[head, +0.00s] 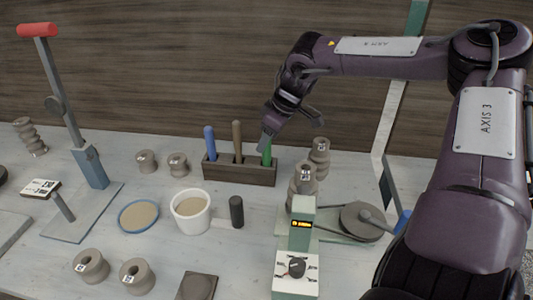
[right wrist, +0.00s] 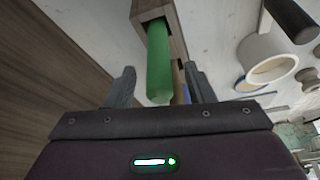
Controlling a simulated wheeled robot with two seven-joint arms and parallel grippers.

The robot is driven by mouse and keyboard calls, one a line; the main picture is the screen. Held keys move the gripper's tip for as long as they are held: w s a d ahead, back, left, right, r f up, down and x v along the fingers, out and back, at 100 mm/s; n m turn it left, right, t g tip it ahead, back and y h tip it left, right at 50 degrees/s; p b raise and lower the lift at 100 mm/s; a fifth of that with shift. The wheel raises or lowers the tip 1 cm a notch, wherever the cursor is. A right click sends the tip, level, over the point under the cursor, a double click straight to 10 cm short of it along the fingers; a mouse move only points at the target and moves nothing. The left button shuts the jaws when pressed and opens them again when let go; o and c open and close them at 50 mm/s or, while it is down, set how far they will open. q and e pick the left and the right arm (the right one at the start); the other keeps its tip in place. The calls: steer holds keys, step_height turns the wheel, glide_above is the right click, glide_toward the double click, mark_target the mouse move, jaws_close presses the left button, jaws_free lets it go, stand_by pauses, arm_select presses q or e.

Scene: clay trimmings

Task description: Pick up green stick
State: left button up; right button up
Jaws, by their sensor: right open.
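The green stick (head: 267,152) stands upright in the right slot of a dark wooden holder (head: 238,174) at the back of the table. In the right wrist view the green stick (right wrist: 159,65) reaches from the holder (right wrist: 150,12) toward my gripper, its tip between the two fingers. My right gripper (head: 268,138) is at the top of the stick, and its spread fingers also show in the right wrist view (right wrist: 158,88). The fingers stand apart from the stick on both sides. My left gripper is not in view.
A blue stick (head: 209,140) and a brown stick (head: 237,139) share the holder. Stacked clay rings (head: 320,156) stand close to its right. A white cup (head: 191,213), a black cylinder (head: 236,212) and a green-and-white device (head: 300,250) are in front. A red-handled press (head: 62,105) stands left.

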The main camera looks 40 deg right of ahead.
steer(key=shift+x, duration=1.05)
steer(key=shift+w, duration=0.1)
jaws_close()
steer(key=shift+r, duration=0.1)
